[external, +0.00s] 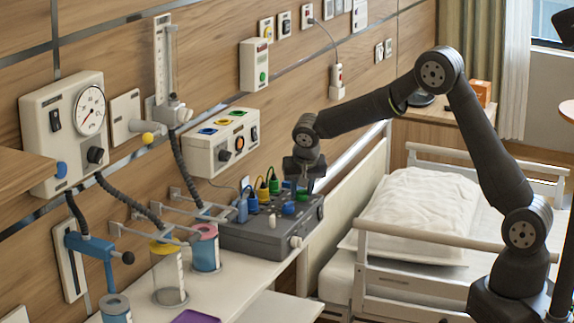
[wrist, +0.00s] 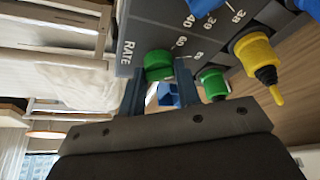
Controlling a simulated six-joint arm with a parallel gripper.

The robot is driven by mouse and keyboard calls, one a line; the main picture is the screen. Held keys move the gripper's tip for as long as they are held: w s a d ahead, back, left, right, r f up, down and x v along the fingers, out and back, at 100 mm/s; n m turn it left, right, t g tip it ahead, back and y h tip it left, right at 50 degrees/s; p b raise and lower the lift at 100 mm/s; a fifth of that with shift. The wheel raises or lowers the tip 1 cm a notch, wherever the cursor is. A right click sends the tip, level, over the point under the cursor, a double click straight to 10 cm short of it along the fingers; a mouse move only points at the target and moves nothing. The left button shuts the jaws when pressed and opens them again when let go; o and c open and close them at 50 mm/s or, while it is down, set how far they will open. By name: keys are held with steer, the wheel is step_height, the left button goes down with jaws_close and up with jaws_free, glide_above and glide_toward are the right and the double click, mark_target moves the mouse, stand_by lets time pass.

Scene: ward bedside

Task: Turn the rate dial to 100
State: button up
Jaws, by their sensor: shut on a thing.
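The rate dial (wrist: 158,66) is a green knob beside the printed word RATE in the wrist view, with scale numbers such as 40 and 60 near it. It sits on the top of a dark grey console (external: 250,238). My gripper (wrist: 158,78) has one finger on each side of the dial and is shut on it. In the external view, my gripper (external: 302,186) points down at the console's far right part and mostly hides the dial. I cannot make out which number the dial points at.
Green (wrist: 213,84) and yellow (wrist: 256,58) plugs stand close to my fingers. A blue knob (external: 288,208) is also near on the console. A white wall box (external: 222,140) is behind it, and the bed rail (external: 345,165) is to the right.

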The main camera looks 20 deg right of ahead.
steer(key=m+h, duration=0.1)
steer(key=m, duration=0.1)
steer(key=m+g+h, duration=0.1)
steer(key=m, duration=0.2)
steer(key=shift+a+m, duration=0.2)
steer(key=shift+m, duration=0.1)
steer(key=m+g, duration=0.1)
steer(key=m, duration=0.1)
steer(key=m+h, duration=0.1)
steer(key=m, duration=0.2)
steer(key=shift+w+m+g, duration=0.15)
steer(key=shift+m+g, duration=0.15)
steer(key=shift+g, duration=0.1)
steer(key=o, duration=1)
steer(key=shift+c, duration=0.2)
steer(key=v, duration=1.7)
steer(key=shift+a, duration=0.4)
